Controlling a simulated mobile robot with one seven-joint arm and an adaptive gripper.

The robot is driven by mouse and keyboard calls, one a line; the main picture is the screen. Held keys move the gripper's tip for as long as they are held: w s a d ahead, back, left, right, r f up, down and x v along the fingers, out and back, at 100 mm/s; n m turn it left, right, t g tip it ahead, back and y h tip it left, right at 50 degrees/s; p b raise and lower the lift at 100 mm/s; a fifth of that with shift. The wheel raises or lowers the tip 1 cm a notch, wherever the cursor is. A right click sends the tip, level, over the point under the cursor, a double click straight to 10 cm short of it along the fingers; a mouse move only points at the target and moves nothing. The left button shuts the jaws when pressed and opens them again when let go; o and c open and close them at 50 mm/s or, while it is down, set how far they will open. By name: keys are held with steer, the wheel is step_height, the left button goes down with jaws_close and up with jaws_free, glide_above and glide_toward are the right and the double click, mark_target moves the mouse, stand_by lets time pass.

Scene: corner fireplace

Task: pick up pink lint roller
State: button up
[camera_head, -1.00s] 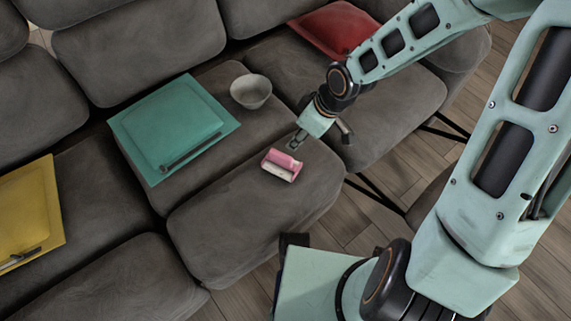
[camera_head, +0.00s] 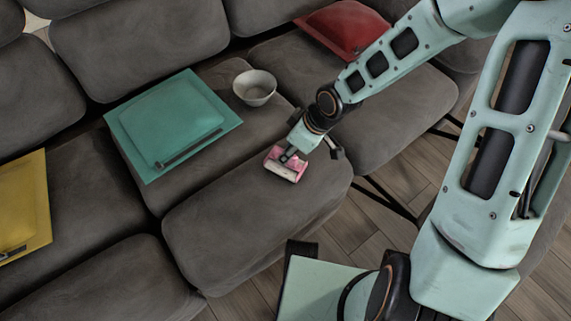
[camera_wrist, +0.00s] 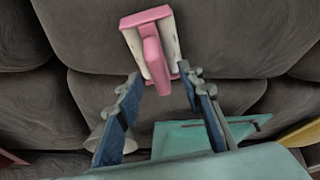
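The pink lint roller (camera_head: 284,172), with a pale roller part, lies on the grey sofa seat near its front edge. My gripper (camera_head: 289,155) is just above it, at its far side, and covers a little of it. In the wrist view the lint roller (camera_wrist: 152,48) is ahead of the fingertips, its pink handle pointing back toward the gap between them. My gripper (camera_wrist: 160,76) is open in that view, with a finger on either side of the handle's end and no clear contact.
A light bowl (camera_head: 255,87) stands on the sofa behind the lint roller. A teal cushion-like item (camera_head: 170,115) lies to the left, a yellow one (camera_head: 22,200) further left. A red cushion (camera_head: 345,30) is at the back. The seat around the lint roller (camera_head: 245,215) is clear.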

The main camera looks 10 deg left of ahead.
steer(key=b+x, duration=0.1)
steer(key=x, duration=0.2)
steer(key=shift+f, duration=0.1)
jaws_close()
stand_by(0.4)
